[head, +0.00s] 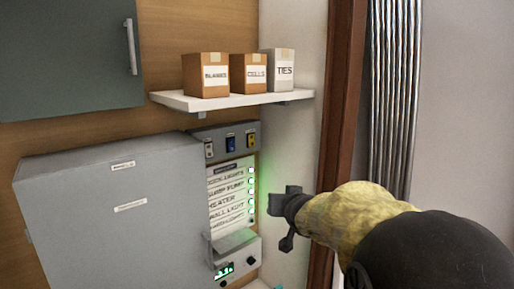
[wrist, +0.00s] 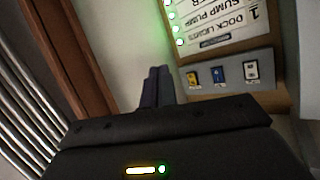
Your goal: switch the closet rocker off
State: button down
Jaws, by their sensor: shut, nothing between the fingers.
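A grey switch plate (head: 222,133) with three rockers is on the wall under the shelf. In the head view its left rocker is pale (head: 209,150), its middle one blue (head: 231,144) and its right one yellow-orange (head: 250,140). The plate also shows upside down in the wrist view (wrist: 232,85). The rocker labels are too small to read, so I cannot tell which is the closet one. My gripper (head: 284,203) is shut and empty, to the right of and below the plate and apart from it. Its fingers show in the wrist view (wrist: 157,86).
A label board (head: 230,195) with several green lights hangs below the plate. A large grey cabinet (head: 110,205) stands at left. A white shelf (head: 225,101) with three boxes is above. A brown door frame (head: 341,110) and metal pipes (head: 395,90) are at right.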

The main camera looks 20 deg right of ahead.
jog(key=s+a+f+n+g+y, duration=0.1)
jog(key=s+a+f+g, duration=0.4)
jog(key=s+f, duration=0.5)
jog(key=s+a+f+n+g+y, duration=0.1)
jog(key=s+a+f+g, duration=0.4)
jog(key=f, duration=0.8)
jog(key=s+a+n, duration=0.1)
jog(key=s+a, duration=0.2)
jog(key=s, duration=0.2)
jog(key=shift+s+a+f+n+g+y, duration=0.2)
jog(key=shift+a+n+g+y, duration=0.1)
jog(key=shift+a+n+g, duration=0.1)
